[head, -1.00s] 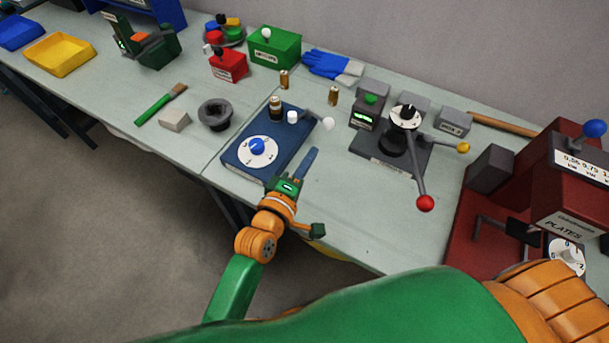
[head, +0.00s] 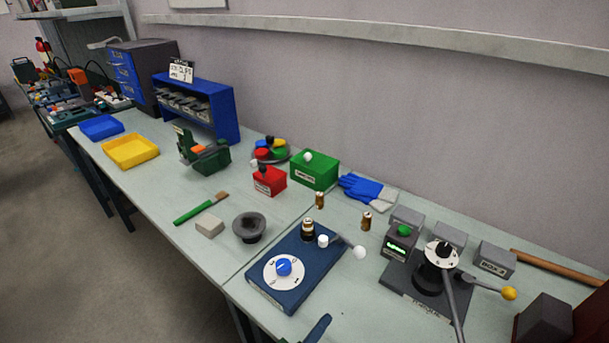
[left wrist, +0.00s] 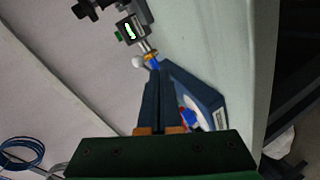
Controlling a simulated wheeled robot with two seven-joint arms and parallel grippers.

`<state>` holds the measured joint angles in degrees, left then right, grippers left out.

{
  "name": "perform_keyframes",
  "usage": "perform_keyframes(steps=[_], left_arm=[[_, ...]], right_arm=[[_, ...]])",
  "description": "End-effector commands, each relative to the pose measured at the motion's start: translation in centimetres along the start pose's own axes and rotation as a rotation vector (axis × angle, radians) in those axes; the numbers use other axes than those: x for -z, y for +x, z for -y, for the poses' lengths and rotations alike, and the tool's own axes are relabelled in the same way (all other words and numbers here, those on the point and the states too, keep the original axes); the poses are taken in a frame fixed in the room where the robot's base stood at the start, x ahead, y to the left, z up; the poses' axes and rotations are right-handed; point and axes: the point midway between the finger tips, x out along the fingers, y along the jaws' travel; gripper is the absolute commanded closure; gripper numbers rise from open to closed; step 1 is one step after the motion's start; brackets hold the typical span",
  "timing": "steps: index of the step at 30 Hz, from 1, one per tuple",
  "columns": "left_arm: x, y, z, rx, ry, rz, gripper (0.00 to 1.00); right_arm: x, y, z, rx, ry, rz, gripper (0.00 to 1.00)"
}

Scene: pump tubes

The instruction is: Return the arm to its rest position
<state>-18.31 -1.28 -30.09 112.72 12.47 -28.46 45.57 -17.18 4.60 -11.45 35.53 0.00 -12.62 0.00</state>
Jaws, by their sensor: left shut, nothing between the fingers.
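My left gripper (head: 318,330) shows only by its dark blue fingertips at the bottom edge of the head view, in front of the blue pump device (head: 318,262). In the left wrist view its fingers (left wrist: 158,98) lie together with nothing between them. The blue device also shows behind the fingers in the left wrist view (left wrist: 200,92). It has a white dial with a blue knob (head: 284,267), and a small brass-and-black tube piece (head: 308,230) stands on it. My right gripper is in neither current view.
Right of the blue device stands a dark machine (head: 405,277) with long levers. Behind are brass cylinders (head: 320,200), blue gloves (head: 362,190), a green box (head: 314,171) and a red box (head: 269,181). A grey cup (head: 249,227), brush (head: 200,208) and yellow tray (head: 131,151) lie left.

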Motion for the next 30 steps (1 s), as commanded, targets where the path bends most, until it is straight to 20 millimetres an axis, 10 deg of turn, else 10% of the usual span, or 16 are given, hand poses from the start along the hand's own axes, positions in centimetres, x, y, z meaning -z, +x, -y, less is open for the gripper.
perform_keyframes(steps=[6, 17, 30], left_arm=[[2.1, -7.1, 9.8, 0.434, 0.432, 0.177, 1.00], [4.0, -20.1, 17.1, 0.869, 0.763, 0.543, 1.00], [-1.7, -15.9, 29.7, 0.885, 0.730, 0.638, 1.00]], right_arm=[[0.0, 0.0, -0.1, -0.001, 0.000, 0.000, 1.00], [0.0, 0.0, 0.0, -0.001, -0.001, 0.001, 1.00], [0.0, 0.0, 0.0, 0.000, 0.000, 0.000, 1.00]])
